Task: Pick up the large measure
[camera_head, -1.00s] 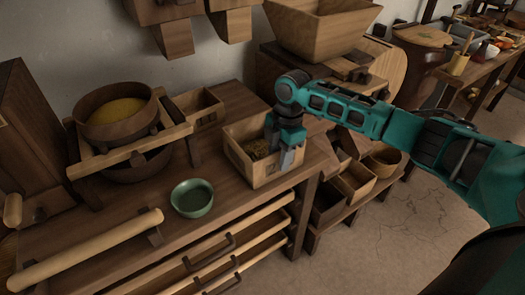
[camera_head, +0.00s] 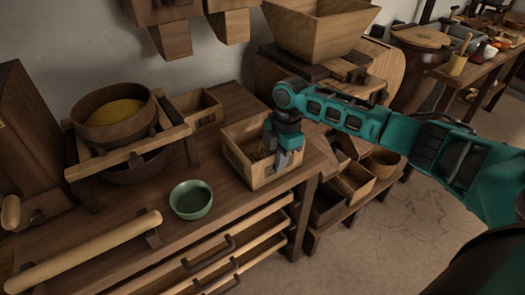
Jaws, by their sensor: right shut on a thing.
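The large measure appears to be the open square wooden box (camera_head: 245,170) at the right end of the wooden table, with some grain-like stuff inside. My right gripper (camera_head: 284,160) reaches down over the box from the right and is shut on its right-hand wall. The gripper hides part of that wall and of the inside. The box looks upright and at table height; I cannot tell whether its base touches the top. A smaller wooden box (camera_head: 197,112) stands behind it to the left. My left gripper is not in view.
A green bowl (camera_head: 190,199) sits left of the box. A round sieve with yellow meal (camera_head: 114,113) rests on a wooden frame at the left. A long wooden roller (camera_head: 85,250) lies at the front left. Several bins fill a low shelf (camera_head: 345,205) at the right.

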